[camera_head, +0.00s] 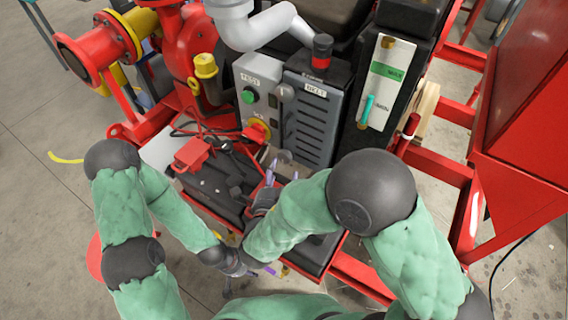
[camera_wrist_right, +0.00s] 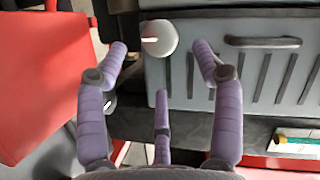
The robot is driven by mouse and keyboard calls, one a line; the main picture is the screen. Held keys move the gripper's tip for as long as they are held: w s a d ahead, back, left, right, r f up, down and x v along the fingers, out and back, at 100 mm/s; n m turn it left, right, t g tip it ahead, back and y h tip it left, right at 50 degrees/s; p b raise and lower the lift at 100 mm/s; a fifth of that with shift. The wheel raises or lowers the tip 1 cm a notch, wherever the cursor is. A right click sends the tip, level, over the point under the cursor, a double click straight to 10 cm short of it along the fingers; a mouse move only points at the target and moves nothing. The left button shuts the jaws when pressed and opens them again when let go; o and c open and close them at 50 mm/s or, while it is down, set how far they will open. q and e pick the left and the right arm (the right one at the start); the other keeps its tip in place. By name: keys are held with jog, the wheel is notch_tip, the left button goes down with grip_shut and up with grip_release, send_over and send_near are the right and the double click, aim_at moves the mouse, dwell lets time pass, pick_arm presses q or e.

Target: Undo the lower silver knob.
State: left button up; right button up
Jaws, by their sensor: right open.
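The lower silver knob (camera_head: 283,157) is on the lower left part of the grey slotted belt guard (camera_head: 311,122). In the right wrist view the knob (camera_wrist_right: 159,38) is a pale round disc near the guard's edge. My right gripper (camera_head: 281,174) is open just in front of it. In its wrist view the purple fingers (camera_wrist_right: 160,60) stand apart on either side of and below the knob, with visible gaps and no clear contact. An upper silver knob (camera_head: 287,92) sits near the guard's top left. My left gripper (camera_head: 262,270) is low in the middle, partly hidden by my arms.
A grey control box (camera_head: 257,88) with a green button stands left of the guard. A red flanged pipe (camera_head: 92,52) is at upper left. A black unit with a level gauge (camera_head: 383,82) is at right. Red frame rails surround the skid.

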aim_at(284, 159)
jog(key=shift+b+x, duration=0.75)
jog(key=shift+x, duration=1.85)
jog(key=shift+c, duration=0.3)
jog(key=c, duration=1.1)
